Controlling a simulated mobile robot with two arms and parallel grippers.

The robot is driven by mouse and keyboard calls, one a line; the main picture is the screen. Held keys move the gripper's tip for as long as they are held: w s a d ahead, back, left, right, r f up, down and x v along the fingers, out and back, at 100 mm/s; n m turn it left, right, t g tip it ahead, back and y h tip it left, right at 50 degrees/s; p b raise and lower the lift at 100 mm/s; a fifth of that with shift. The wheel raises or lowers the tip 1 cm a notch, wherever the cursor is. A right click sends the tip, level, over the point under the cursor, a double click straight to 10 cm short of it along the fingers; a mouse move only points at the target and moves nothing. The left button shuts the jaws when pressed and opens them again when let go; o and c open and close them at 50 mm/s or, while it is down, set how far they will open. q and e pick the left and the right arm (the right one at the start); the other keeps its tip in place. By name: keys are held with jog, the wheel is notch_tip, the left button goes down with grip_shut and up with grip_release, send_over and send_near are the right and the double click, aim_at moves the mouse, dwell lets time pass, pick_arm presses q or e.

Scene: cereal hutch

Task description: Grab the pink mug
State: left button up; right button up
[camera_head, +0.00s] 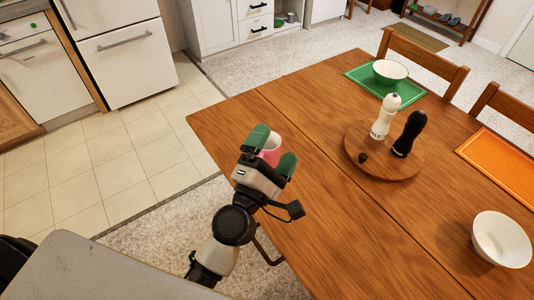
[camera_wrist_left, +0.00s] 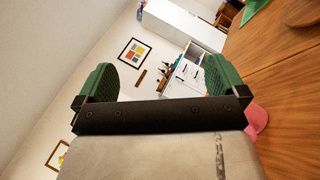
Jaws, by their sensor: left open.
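The pink mug (camera_head: 270,154) stands on the wooden table (camera_head: 330,235) near its left edge, partly hidden by my left gripper (camera_head: 273,150). In the head view it shows between the green fingertips. In the left wrist view only a part of the pink mug (camera_wrist_left: 257,119) shows, at the right, past the gripper's dark bar and outside the gap between the fingers. My left gripper (camera_wrist_left: 150,82) is open with nothing between its fingers in that view. I cannot tell whether it touches the mug. My right gripper is not in view.
A round wooden board (camera_head: 375,165) holds a white mill (camera_head: 385,117) and a black mill (camera_head: 409,134). A white bowl (camera_head: 500,239) stands at the right. An orange mat (camera_head: 500,165) lies at the right.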

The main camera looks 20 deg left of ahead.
pick_arm(q)
jog(key=w+a+f+n+g+y, duration=0.2)
jog(key=w+a+f+n+y, duration=0.1)
jog(key=n+y, duration=0.65)
jog(key=n+g, duration=0.7)
jog(key=n, duration=0.2)
send_near(267, 155)
notch_tip(267, 155, up, 2)
jog(key=w+a, duration=0.1)
jog(key=shift+h, duration=0.35)
jog(key=x, duration=0.5)
jog(key=shift+w, duration=0.15)
jog(key=shift+p+x, duration=0.35)
jog(key=shift+x, duration=2.25)
jog(key=shift+d+r, duration=0.15)
jog(key=shift+c, duration=0.5)
jog(key=c, duration=1.2)
